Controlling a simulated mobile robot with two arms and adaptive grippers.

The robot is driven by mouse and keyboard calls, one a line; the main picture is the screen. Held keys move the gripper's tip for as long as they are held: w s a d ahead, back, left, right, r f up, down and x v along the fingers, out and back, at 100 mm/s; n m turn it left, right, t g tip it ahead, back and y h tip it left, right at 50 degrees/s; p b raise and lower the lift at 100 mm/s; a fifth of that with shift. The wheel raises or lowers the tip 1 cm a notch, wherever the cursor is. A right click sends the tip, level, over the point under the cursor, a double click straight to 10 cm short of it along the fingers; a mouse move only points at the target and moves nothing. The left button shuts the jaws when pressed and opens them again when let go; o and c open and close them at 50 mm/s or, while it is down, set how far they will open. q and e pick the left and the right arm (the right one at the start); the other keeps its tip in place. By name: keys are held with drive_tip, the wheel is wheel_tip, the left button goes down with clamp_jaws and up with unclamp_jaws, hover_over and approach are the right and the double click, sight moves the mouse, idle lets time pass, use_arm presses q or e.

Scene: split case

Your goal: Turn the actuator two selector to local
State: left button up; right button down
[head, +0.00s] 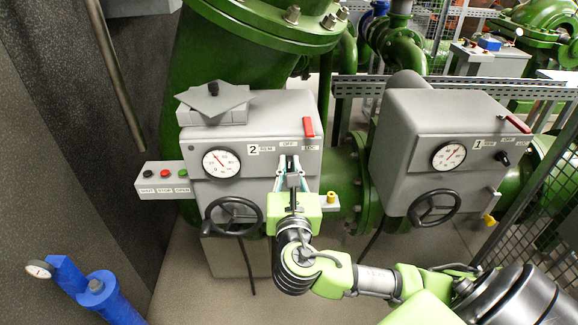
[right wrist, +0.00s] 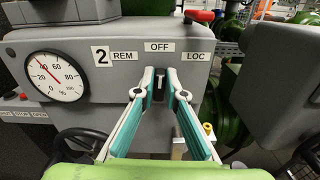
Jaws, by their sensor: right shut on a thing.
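Actuator two is the grey box (head: 200,155) left of centre in the head view, with a plate (right wrist: 101,55) marked 2. Its labels read REM (right wrist: 122,56), OFF (right wrist: 159,47) and LOC (right wrist: 194,56) from left to right. The dark selector knob (right wrist: 160,85) sits below OFF, mostly hidden between my fingers, and looks about upright. My right gripper (head: 289,160) reaches the panel from below, with its fingertips (right wrist: 161,75) shut on the knob, one on each side. My left gripper is not in view.
A dial gauge (head: 221,163) and black handwheel (head: 233,215) are left of my gripper. A red lever (head: 308,127) is above LOC. Actuator one (head: 430,125) stands to the right with its own handwheel (head: 436,207). A button box (head: 163,181) juts out left.

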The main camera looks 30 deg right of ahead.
drive_tip(key=m, duration=0.3)
drive_tip(key=shift+s+d+f+m, duration=0.1)
drive_tip(key=shift+d+f+m, duration=0.05)
drive_tip(key=shift+m, duration=0.25)
drive_tip(key=shift+s+d+f+m+b, duration=0.1)
drive_tip(key=shift+m+b, duration=0.1)
drive_tip(key=shift+m, duration=0.9)
drive_tip(key=shift+d+m+b, duration=0.1)
drive_tip(key=shift+m+b, duration=0.05)
drive_tip(key=shift+m, duration=0.95)
drive_tip(key=c, duration=2.1)
unclamp_jaws()
drive_tip(key=v, duration=1.2)
drive_tip(key=shift+s, duration=0.1)
